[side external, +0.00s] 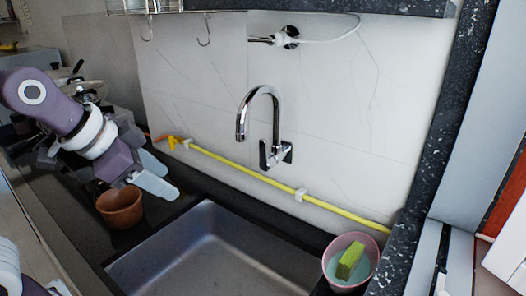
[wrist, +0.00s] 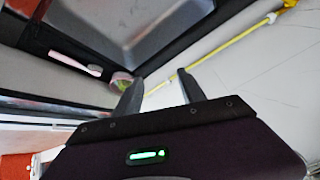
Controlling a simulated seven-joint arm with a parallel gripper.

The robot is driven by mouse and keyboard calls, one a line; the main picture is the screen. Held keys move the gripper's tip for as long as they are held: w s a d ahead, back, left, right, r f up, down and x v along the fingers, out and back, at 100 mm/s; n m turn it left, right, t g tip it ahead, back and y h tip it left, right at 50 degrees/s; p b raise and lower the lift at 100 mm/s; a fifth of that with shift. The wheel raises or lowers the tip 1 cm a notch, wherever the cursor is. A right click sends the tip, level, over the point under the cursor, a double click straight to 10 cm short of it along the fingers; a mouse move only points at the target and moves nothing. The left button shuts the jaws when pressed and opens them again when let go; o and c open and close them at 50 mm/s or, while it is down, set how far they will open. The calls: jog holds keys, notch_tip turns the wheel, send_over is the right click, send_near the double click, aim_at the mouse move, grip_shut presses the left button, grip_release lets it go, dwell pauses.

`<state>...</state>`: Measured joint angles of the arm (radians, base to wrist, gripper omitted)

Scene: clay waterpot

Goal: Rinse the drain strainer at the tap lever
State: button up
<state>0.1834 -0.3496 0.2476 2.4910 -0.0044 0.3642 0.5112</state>
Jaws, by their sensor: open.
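The tap (side external: 242,122) is a chrome gooseneck on the white tiled wall, its spout arching over the back of the sink. Its lever (side external: 276,154) sits low at the wall mount. The sink (side external: 205,245) is grey metal, and its near part is cut off by the frame. It also shows at the top of the wrist view (wrist: 165,22). I cannot make out a drain strainer in either view. My gripper (side external: 166,184) is open and empty, above the counter left of the sink, near a clay pot. Its two separated fingers show in the wrist view (wrist: 162,78).
The brown clay pot (side external: 120,209) stands on the dark counter just below my gripper. A yellow hose (side external: 240,173) runs along the wall behind the sink. A pink bowl (side external: 328,268) with a green sponge (side external: 350,260) stands at the sink's right. Hooks (side external: 205,38) hang above.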

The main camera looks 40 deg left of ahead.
aim_at(262, 146)
jog(key=w+a+f+m+t+y, duration=0.2)
jog(key=w+a+f+m+t, duration=0.15)
jog(key=w+m, duration=0.55)
jog(key=w+a+f+m+t+y, duration=0.25)
jog(key=w+f+m, duration=0.25)
jog(key=w+m, duration=0.4)
jog(key=w+d+r+m+t+h, duration=0.1)
jog(key=w+d+m, duration=0.1)
jog(key=w+m, duration=0.1)
jog(key=w+d+r+m+t+h, duration=0.1)
jog(key=w+d+m+t, duration=0.1)
jog(key=m, duration=0.3)
jog(key=w+d+r+m+t+h, duration=0.1)
jog(key=w+d+m+h, duration=0.1)
jog(key=w+m, duration=0.3)
jog(key=shift+d+t, duration=0.4)
jog(key=shift+d, duration=0.35)
jog(key=shift+w, duration=0.55)
grip_shut()
